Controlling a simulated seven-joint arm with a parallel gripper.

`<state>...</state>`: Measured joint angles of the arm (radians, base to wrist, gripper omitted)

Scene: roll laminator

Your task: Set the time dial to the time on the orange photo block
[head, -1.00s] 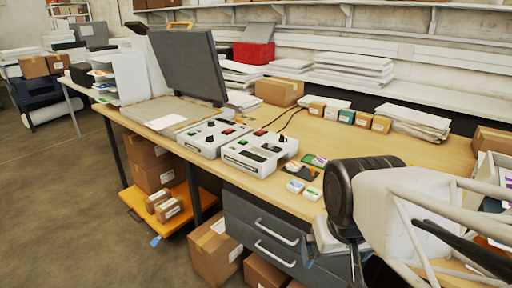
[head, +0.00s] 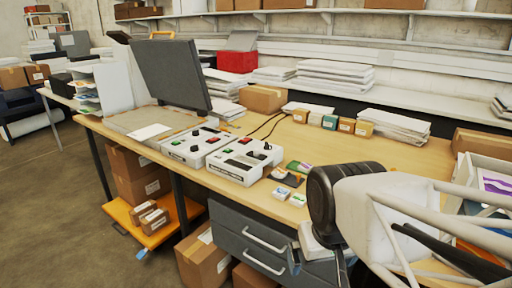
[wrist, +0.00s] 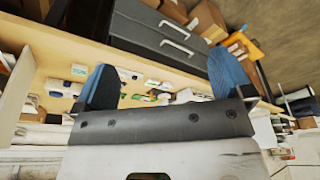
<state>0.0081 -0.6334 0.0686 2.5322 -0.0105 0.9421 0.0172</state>
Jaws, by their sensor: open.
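Two white control boxes sit side by side on the wooden bench, the left one (head: 184,152) and the right one (head: 232,170). Both carry buttons and black knobs; their markings are too small to read, so I cannot tell which knob is the time dial. Small blocks in tan, orange and teal (head: 330,122) stand in a row at the back; I cannot tell which is the orange photo block. Small white-topped blocks (head: 297,200) lie near the front edge. My gripper (wrist: 165,80) shows two blue fingers wide apart with nothing between them, away from the boxes.
A grey machine with a raised lid (head: 170,75) stands left of the boxes. Paper stacks (head: 395,124) and a brown carton (head: 263,98) lie at the back. Grey drawers (head: 250,240) are below the bench front.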

